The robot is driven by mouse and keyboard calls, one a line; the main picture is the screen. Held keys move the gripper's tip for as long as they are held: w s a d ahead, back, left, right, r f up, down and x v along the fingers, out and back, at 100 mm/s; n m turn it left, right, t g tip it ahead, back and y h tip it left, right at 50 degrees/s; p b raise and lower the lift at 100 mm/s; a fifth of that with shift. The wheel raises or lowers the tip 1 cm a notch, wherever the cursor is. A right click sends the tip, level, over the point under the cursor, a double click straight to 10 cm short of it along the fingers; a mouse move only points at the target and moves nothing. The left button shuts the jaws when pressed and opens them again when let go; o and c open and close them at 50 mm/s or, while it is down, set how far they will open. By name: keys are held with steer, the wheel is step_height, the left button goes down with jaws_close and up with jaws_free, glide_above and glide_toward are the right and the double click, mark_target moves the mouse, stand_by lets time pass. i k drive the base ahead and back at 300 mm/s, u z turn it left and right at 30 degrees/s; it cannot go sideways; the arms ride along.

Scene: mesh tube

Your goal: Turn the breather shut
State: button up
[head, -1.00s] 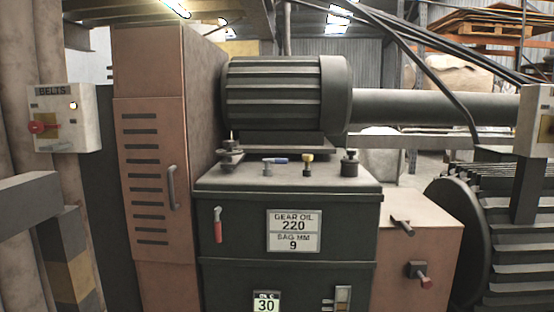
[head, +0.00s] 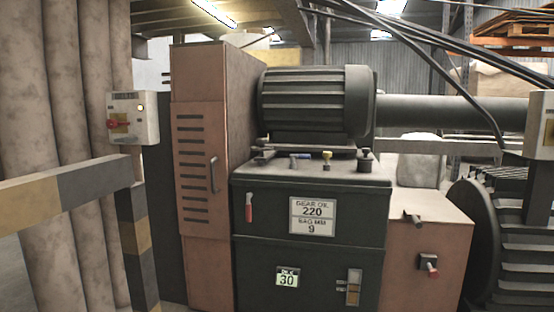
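The dark green gear housing (head: 270,235) stands in the middle of the head view with a "GEAR OIL 220" plate (head: 313,215) on its front. A red-handled lever (head: 250,207) hangs down on the housing's front, at the upper left. My gripper is not in view.
A yellow-and-black rail (head: 70,192) with a post crosses the left foreground. A brown louvred cabinet (head: 200,150) stands left of the housing. A ribbed motor (head: 315,100) sits above and behind the fittings. A ribbed drum (head: 520,240) and a brown box (head: 430,225) stand right.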

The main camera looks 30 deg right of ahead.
mark_target(301, 156)
steer(key=u, duration=0.9)
steer(key=i, duration=0.8)
steer(key=z, duration=0.6)
